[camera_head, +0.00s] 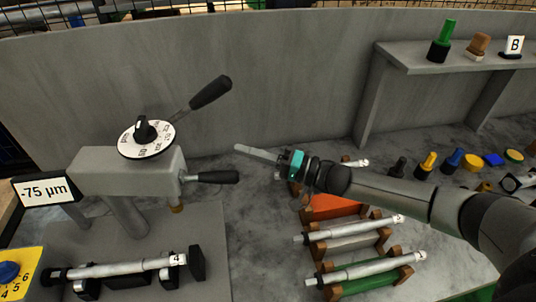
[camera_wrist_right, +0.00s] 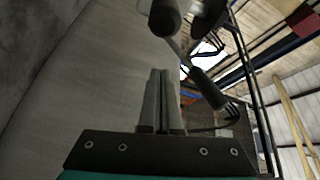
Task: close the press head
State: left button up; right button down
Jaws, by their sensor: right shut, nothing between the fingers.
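The press head (camera_head: 125,165) is a grey block on a round column at the left of the head view. A white dial with a black knob (camera_head: 145,138) sits on top. One black-handled lever (camera_head: 210,92) slants up to the right, and a shorter black handle (camera_head: 218,177) sticks out from its right side. My right gripper (camera_head: 238,149) is shut and empty, its fingertips pointing left, right of the head and apart from the handles in the picture. The wrist view shows its closed fingers (camera_wrist_right: 160,76) below a black handle (camera_wrist_right: 166,18). My left gripper is out of view.
A display reading -75 µm (camera_head: 45,190) stands left of the head. A shaft (camera_head: 125,268) lies on supports below. More shafts (camera_head: 355,228) rest on coloured racks under my right arm. A grey wall (camera_head: 290,60) stands behind; a shelf (camera_head: 440,58) holds small items.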

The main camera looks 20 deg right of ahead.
jog(key=shift+s+a+f+p, duration=0.15)
jog(key=shift+s+f, duration=0.05)
jog(key=shift+s, duration=0.35)
jog(key=shift+s+a+f+p, duration=0.15)
jog(key=shift+s+a+f, duration=0.1)
jog(key=shift+s, duration=0.35)
jog(key=shift+s+a+f+p, duration=0.1)
jog(key=shift+s+f+p, duration=0.1)
jog(key=shift+s, duration=0.35)
